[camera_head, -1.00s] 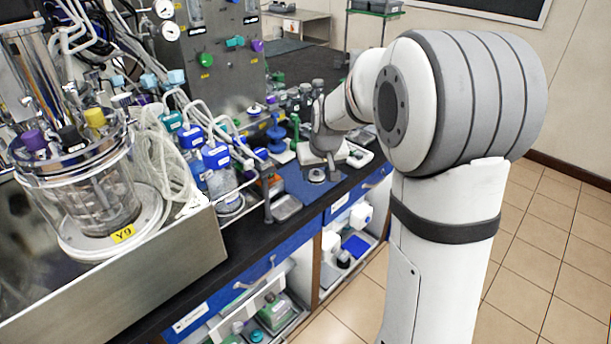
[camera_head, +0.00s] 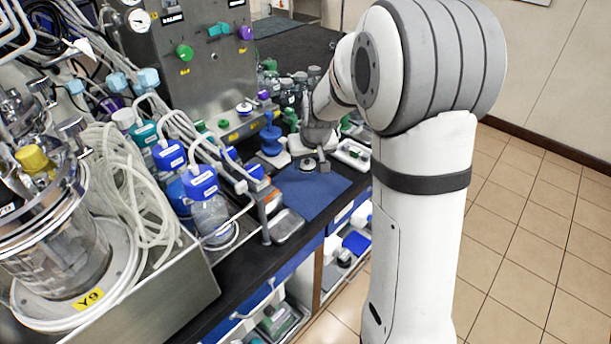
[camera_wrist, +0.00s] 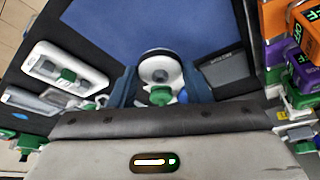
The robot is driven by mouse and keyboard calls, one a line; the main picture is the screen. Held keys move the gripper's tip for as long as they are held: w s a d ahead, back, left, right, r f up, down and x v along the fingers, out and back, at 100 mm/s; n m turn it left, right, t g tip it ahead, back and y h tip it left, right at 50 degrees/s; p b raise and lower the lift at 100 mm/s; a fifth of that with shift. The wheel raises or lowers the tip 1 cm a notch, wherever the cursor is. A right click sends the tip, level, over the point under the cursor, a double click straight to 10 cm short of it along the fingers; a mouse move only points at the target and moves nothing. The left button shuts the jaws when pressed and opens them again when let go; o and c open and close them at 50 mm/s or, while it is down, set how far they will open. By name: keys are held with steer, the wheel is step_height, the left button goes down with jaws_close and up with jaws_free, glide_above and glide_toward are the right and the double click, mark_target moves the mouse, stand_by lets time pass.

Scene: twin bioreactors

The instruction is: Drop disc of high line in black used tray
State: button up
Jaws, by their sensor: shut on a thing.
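My gripper (camera_head: 309,160) hangs over the far edge of the blue mat on the bench. In the wrist view its two dark blue fingers (camera_wrist: 162,85) are shut on a round white disc (camera_wrist: 158,65) with a dark rim and a green fitting below it. The disc (camera_head: 307,165) also shows small under the gripper in the head view. A dark rectangular tray-like thing (camera_wrist: 222,68) with faint lettering lies just right of the fingers in the wrist view; I cannot read it or be sure it is the black used tray.
The blue mat (camera_head: 310,194) is clear. A white tray with green parts (camera_wrist: 65,66) lies left in the wrist view. A metal tray (camera_head: 287,226), blue-capped bottles (camera_head: 205,200) and a blue stand (camera_head: 271,140) stand near the mat. Orange and purple boxes (camera_wrist: 300,40) crowd the right side.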

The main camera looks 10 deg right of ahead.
mark_target(309, 172)
step_height(309, 172, down, 2)
steer(key=shift+w+f, duration=0.15)
steer(key=shift+f, duration=1.85)
steer(key=shift+f, duration=0.2)
steer(key=o, duration=1)
steer(key=shift+r, duration=0.1)
steer(key=shift+c, duration=0.2)
steer(key=shift+r, duration=0.1)
